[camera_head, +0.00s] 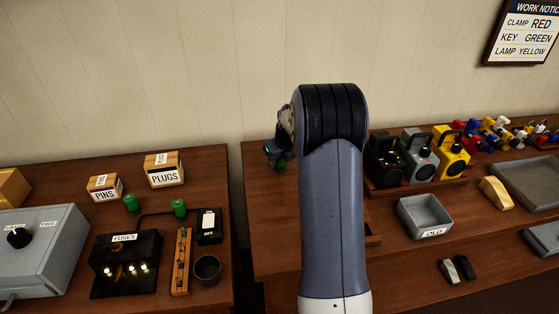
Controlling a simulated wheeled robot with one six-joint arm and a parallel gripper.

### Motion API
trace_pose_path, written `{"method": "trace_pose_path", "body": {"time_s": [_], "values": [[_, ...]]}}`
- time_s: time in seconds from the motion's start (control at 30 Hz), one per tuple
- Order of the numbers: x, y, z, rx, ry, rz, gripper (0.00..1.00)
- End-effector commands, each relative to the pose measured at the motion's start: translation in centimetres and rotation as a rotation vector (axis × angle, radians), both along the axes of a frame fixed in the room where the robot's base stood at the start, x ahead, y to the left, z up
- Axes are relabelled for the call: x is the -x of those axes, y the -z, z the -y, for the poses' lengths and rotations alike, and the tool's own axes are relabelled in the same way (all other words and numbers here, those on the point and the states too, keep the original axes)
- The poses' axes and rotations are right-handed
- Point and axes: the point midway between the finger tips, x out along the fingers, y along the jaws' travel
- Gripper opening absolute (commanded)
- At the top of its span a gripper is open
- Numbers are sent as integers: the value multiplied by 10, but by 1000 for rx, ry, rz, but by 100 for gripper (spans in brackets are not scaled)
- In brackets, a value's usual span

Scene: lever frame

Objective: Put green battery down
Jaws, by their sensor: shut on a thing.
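My gripper (273,153) shows at the left side of my arm, over the back left part of the right table (262,220). It is shut on a small green piece, the green battery (281,166), of which only a bit shows below the jaws. My arm hides most of the gripper's surroundings, and I cannot tell how high the battery is above the table.
The left table holds a PINS box (104,188), a PLUGS box (164,170), a FUSES block (126,263), a dark cup (207,269) and a grey dial box (35,250). Lamps (418,158) and a grey OLD tray (425,216) stand right of my arm. A gap separates the tables.

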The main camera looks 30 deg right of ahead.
Motion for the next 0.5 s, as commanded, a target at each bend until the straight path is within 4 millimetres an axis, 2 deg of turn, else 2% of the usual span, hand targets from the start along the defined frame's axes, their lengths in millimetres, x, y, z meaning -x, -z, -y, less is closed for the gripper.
{"method": "trace_pose_path", "body": {"time_s": [0.1,0.43,0.47,0.5], "values": [[0,7,0,1,0,2,4],[0,10,0,0,0,1,4],[0,10,0,0,0,1,30],[0,9,0,0,0,1,33]]}}
